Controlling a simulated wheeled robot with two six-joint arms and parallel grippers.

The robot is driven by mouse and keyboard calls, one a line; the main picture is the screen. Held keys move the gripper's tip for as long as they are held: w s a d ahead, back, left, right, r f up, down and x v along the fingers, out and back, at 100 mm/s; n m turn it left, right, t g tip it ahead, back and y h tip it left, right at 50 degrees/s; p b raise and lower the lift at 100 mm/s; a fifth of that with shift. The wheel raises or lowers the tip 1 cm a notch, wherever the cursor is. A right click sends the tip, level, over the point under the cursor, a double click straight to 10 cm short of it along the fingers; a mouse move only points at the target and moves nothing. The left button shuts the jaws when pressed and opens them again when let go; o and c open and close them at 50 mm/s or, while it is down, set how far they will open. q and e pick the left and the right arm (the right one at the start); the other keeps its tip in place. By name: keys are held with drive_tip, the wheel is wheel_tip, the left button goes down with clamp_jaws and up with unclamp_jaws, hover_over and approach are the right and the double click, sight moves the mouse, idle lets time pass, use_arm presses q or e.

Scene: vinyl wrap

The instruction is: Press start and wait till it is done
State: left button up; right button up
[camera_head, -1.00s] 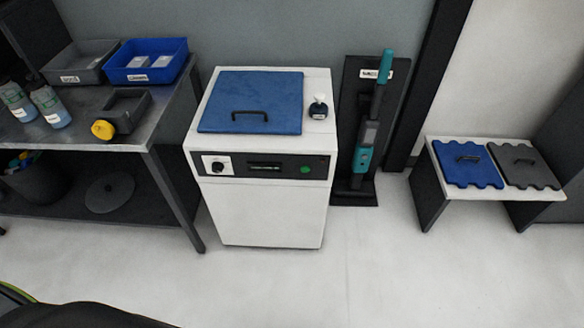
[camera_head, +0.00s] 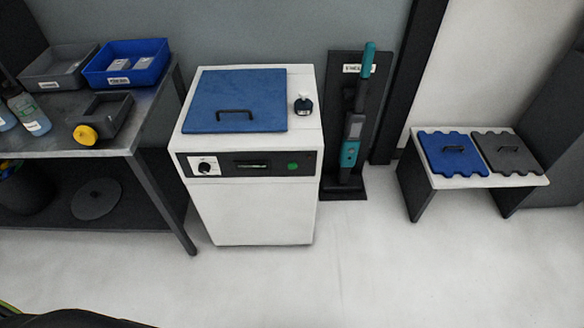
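A white box-shaped machine (camera_head: 255,218) stands in the middle against the wall. A blue lid (camera_head: 236,100) with a black handle lies flat on its top. Its dark front panel (camera_head: 222,164) carries a round knob (camera_head: 205,166) at the left, a small display (camera_head: 252,164) and a green start button (camera_head: 293,165) at the right. The display text is too small to read. Nothing touches the button. Neither of my grippers shows in the head view.
A metal table (camera_head: 62,143) with bins and bottles is at the left. A teal handheld tool (camera_head: 352,140) stands on a black rack. A low bench (camera_head: 420,197) holds blue and grey lids. The floor in front is clear.

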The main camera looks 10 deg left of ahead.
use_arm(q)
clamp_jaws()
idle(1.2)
